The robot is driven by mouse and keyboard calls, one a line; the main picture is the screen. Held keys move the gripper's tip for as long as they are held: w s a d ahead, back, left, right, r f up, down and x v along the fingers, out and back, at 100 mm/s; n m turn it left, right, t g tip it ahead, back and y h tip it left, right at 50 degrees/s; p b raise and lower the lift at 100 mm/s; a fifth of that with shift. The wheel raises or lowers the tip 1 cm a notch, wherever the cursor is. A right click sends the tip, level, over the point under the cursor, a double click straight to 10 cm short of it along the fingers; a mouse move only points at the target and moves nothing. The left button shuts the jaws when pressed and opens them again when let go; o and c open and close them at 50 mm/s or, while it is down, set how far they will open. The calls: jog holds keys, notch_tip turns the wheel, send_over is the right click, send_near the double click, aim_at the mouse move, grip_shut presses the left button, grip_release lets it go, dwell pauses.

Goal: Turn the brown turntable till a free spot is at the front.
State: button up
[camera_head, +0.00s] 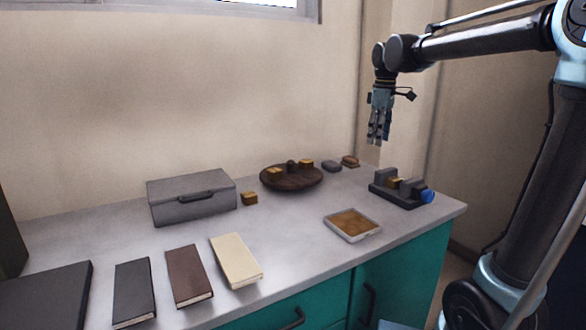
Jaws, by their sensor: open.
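The brown turntable (292,184) is a round, dark disc on the counter near the back wall. A yellow-brown block (274,174) stands on its left part and a similar block (306,164) on its back right part. A small dark knob-like piece (291,166) stands between them, towards the back. The front and right parts of the disc look bare. My gripper (378,139) hangs in the air, pointing down, to the right of the turntable and well above the counter. It is open, with nothing between its fingers.
A grey case (192,197) and a small brown block (249,199) are left of the turntable. A dark and a brown lump (350,161) lie right of it. A tray (352,224), a dark holder (398,196) and several books (236,260) lie nearer the front edge.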

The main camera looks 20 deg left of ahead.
jog(key=w+a+r+n, duration=0.1)
jog(key=w+a+n, duration=0.1)
jog(key=a, duration=0.5)
jog(key=w+a+r+n, duration=0.1)
jog(key=a+n, duration=0.1)
jog(key=a, duration=0.6)
jog(key=n, duration=0.5)
send_over(291, 161)
jog(key=shift+g, duration=0.3)
jog(key=f, duration=1.7)
jog(key=shift+w+f, duration=0.2)
jog(key=shift+f, duration=0.05)
grip_shut()
